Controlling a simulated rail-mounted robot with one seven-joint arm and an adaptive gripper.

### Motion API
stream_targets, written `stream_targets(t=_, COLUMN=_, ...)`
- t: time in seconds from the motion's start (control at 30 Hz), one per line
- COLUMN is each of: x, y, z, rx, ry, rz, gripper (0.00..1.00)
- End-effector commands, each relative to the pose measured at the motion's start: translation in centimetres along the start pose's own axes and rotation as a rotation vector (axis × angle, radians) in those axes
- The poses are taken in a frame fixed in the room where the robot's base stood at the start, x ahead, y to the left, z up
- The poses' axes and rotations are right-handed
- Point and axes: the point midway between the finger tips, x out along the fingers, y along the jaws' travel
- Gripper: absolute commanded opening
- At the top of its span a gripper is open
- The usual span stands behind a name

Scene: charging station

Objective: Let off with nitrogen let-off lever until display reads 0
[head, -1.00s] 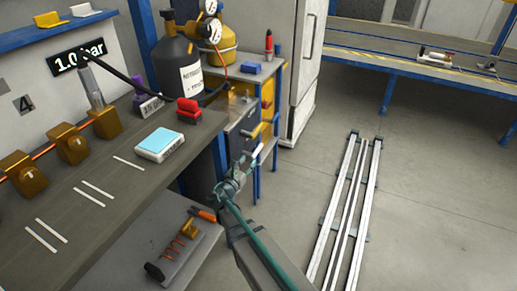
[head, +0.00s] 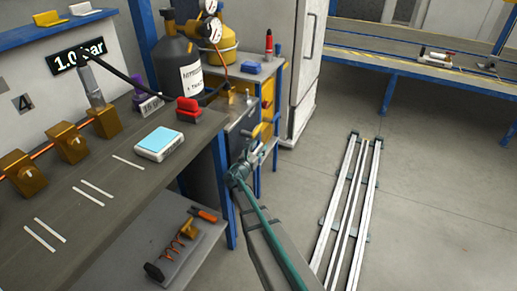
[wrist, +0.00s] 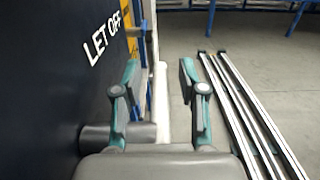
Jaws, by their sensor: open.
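The display (head: 78,58) on the back panel at the upper left reads 1.0 bar. In the wrist view a dark panel (wrist: 55,75) fills the left side, with "LET OFF" in white letters. A grey cylinder (wrist: 105,135) sticks out from this panel, partly behind my left finger. A pale upright strip (wrist: 161,105) shows between the fingers; I cannot tell whether it is the lever or background. My gripper (wrist: 158,70) is open, its fingers wide apart. In the head view my gripper (head: 254,152) is beside the bench end, below a yellow handle (head: 261,130).
A dark nitrogen bottle (head: 182,65) stands behind the bench (head: 75,215). A red device (head: 188,108) and a white box with a blue top (head: 160,143) sit on the bench. Rails (head: 350,205) run along the floor to the right, where there is free room.

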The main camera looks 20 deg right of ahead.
Motion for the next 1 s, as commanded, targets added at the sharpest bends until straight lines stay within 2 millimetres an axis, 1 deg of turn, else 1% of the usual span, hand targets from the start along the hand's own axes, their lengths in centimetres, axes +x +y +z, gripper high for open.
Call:
stream_targets(t=0.17, x=-0.01, y=-0.01, z=0.02, rx=0.000, ry=0.000, rz=0.000, gripper=0.42)
stream_targets(t=0.2, x=-0.01, y=0.00, z=0.02, rx=0.000, ry=0.000, rz=0.000, gripper=0.38)
stream_targets(t=0.27, x=-0.01, y=0.00, z=0.02, rx=0.000, ry=0.000, rz=0.000, gripper=0.28)
stream_targets(t=0.3, x=-0.02, y=-0.01, z=0.02, rx=0.000, ry=0.000, rz=0.000, gripper=0.22)
stream_targets(t=0.43, x=-0.02, y=0.00, z=0.02, rx=0.000, ry=0.000, rz=0.000, gripper=0.00)
stream_targets(t=0.83, x=-0.11, y=-0.01, z=-0.02, rx=0.000, ry=-0.002, rz=0.000, gripper=0.00)
stream_targets(t=1.0, x=-0.76, y=-0.07, z=-0.14, rx=0.000, ry=-0.025, rz=-0.001, gripper=0.00)
